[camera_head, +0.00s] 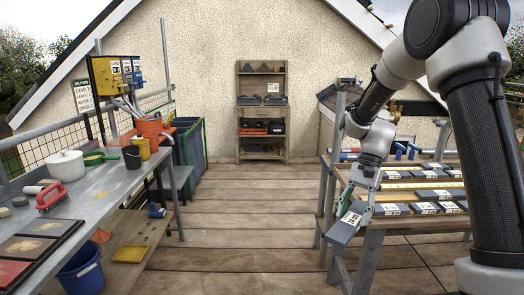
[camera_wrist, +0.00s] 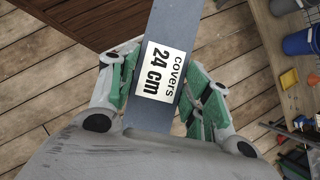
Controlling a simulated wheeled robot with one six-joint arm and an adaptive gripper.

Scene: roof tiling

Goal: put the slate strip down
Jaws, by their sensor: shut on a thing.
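My gripper (camera_head: 358,197) is shut on a dark grey slate strip (camera_head: 341,234). In the wrist view the strip (camera_wrist: 178,30) runs lengthwise between the green finger pads, which press its two sides. Its white label reads "covers 24 cm". In the head view the strip slants down to the left, in the air in front of the left end of the right-hand workbench (camera_head: 369,240). The part of the strip under the wrist is hidden. Several labelled slate strips (camera_head: 433,194) lie in rows on that bench.
The left bench (camera_head: 107,190) bears a white pot (camera_head: 66,166), a red brush (camera_head: 50,197) and coloured tiles. A blue bucket (camera_head: 82,271) stands below it. A wooden shelf (camera_head: 262,112) stands at the back wall. The plank floor between the benches is clear.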

